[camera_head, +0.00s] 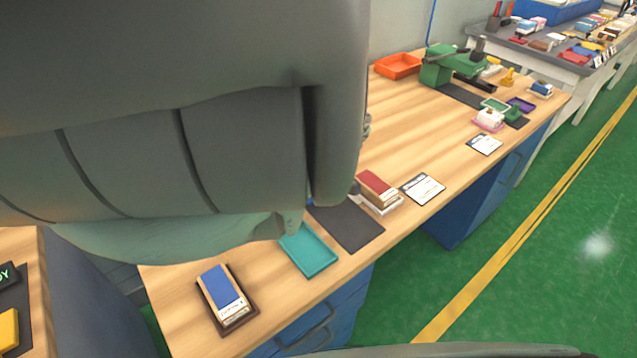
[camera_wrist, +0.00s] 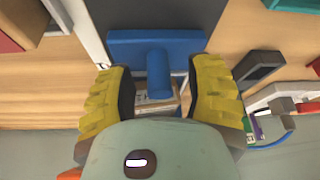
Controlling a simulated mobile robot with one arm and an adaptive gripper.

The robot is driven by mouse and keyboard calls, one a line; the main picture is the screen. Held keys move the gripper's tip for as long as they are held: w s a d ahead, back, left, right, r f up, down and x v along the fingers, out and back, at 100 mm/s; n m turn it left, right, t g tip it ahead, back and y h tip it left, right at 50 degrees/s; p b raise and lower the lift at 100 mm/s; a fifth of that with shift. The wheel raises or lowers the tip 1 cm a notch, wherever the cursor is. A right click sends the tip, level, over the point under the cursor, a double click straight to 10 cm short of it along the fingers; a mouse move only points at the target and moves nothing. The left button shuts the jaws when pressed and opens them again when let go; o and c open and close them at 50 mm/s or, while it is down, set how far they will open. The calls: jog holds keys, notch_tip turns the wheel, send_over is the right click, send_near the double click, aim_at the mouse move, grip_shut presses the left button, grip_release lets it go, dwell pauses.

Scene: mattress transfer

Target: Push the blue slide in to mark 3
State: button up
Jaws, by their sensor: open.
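In the wrist view, the blue slide (camera_wrist: 132,46) shows as a wide bar with a round knob pointing toward me. My gripper (camera_wrist: 160,74) has its yellow ridged fingers apart, one on each side of the knob. Gaps show between the knob and both fingers, so it is not gripped. A pale strip with small print lies partly hidden behind the knob. I cannot read the marks or tell where mark 3 is. In the head view, my arm hides the gripper and most of the slide's surroundings.
The wooden bench (camera_head: 425,115) holds a dark mat (camera_head: 352,226), a teal tray (camera_head: 309,252), a red-topped block (camera_head: 377,186) and a blue-topped block (camera_head: 222,286). An orange tray (camera_head: 398,66) and a green machine (camera_head: 437,69) stand farther back. Bare wood lies between them.

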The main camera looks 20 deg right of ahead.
dwell(0.3)
grip_shut()
dwell(0.3)
